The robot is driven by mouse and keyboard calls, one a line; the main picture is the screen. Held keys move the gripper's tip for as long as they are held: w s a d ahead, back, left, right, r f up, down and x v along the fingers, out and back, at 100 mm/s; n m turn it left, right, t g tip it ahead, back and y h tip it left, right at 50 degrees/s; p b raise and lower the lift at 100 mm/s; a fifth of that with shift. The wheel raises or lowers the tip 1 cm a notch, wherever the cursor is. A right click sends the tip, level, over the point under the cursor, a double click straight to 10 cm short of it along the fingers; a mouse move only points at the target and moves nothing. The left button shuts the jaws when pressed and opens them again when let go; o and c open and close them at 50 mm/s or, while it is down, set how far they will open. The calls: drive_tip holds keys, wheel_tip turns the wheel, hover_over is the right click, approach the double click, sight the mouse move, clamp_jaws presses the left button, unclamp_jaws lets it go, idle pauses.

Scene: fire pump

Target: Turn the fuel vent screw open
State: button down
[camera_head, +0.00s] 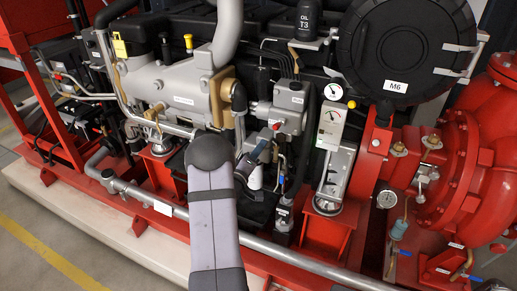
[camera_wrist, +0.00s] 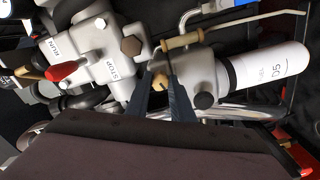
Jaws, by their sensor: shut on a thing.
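The fuel vent screw appears to be the small brass hex piece (camera_wrist: 160,83) on the grey cast housing (camera_wrist: 200,72) in the wrist view. My gripper (camera_wrist: 161,88) has its two dark fingers on either side of this brass piece and is shut on it. The fingers hide part of its sides. In the head view my gripper (camera_head: 261,152) reaches to the middle of the engine, beside the grey pump block (camera_head: 289,105). My arm covers part of that area, and the screw cannot be made out there.
In the wrist view a white D5 cylinder (camera_wrist: 268,69) lies close right of the fingers. A red lever (camera_wrist: 66,70) stands left, near RUN and STOP markings. Pipes and hoses crowd around; the floor (camera_head: 30,255) is clear.

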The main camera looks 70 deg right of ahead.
drive_tip(key=shift+f+n, duration=0.1)
drive_tip(key=shift+n, duration=0.9)
drive_tip(key=c, duration=1.5)
unclamp_jaws()
drive_tip(key=shift+c, duration=0.2)
drive_tip(key=shift+a, duration=0.1)
drive_tip(key=a, duration=0.7)
drive_tip(key=shift+b, duration=0.3)
drive_tip(key=shift+a, duration=0.1)
